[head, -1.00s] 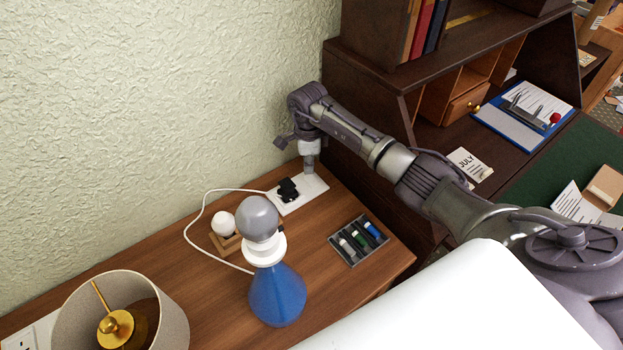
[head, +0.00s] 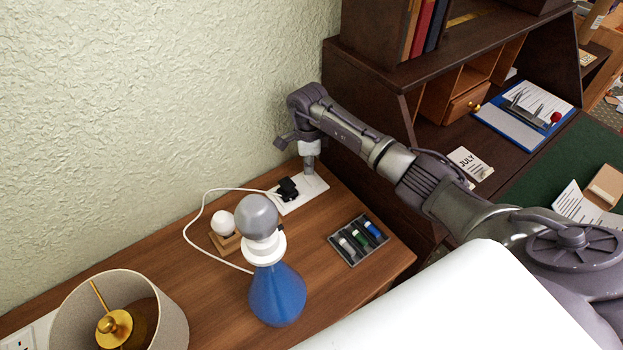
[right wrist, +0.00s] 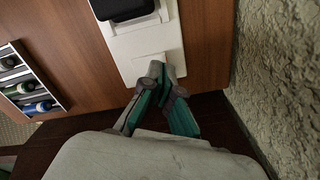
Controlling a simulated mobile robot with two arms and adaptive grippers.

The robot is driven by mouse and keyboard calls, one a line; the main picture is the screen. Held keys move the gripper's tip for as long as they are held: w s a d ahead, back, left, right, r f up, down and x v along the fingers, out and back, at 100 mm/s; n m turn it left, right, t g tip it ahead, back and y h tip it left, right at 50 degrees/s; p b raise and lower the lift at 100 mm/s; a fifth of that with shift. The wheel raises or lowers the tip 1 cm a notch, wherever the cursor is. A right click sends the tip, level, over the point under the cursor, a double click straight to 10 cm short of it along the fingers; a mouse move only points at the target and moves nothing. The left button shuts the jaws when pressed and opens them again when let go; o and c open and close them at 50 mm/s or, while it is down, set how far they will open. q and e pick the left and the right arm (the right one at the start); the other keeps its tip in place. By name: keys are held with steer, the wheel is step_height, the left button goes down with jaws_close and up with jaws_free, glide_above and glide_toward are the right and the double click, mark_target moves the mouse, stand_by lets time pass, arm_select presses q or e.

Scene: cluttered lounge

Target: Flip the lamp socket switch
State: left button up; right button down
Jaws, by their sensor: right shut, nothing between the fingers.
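A white socket plate (head: 307,190) lies on the wooden table near the wall, with a black plug (head: 288,189) in it. A white cord runs from the plug across the table to the blue lamp (head: 277,293) with its grey bulb. My right gripper (head: 309,168) points down at the far end of the plate. In the right wrist view the shut, empty fingertips (right wrist: 163,72) are over the plate's near end, beside a pale raised part (right wrist: 150,61) that may be the switch. Contact cannot be told. The plate (right wrist: 150,40) and plug (right wrist: 122,8) also show there. My left gripper is not in view.
A tray of small bottles (head: 358,240) and a white ball on a wooden stand (head: 221,223) are on the table. A shaded lamp (head: 120,310) stands at the lower left. A dark desk unit (head: 372,105) rises close to my right arm, and the textured wall (head: 150,110) is behind.

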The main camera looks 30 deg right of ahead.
steer(key=shift+f+b, duration=0.75)
steer(key=shift+f, duration=0.2)
steer(key=shift+r, duration=0.2)
steer(key=shift+r+p, duration=2.4)
steer(key=shift+r, duration=1)
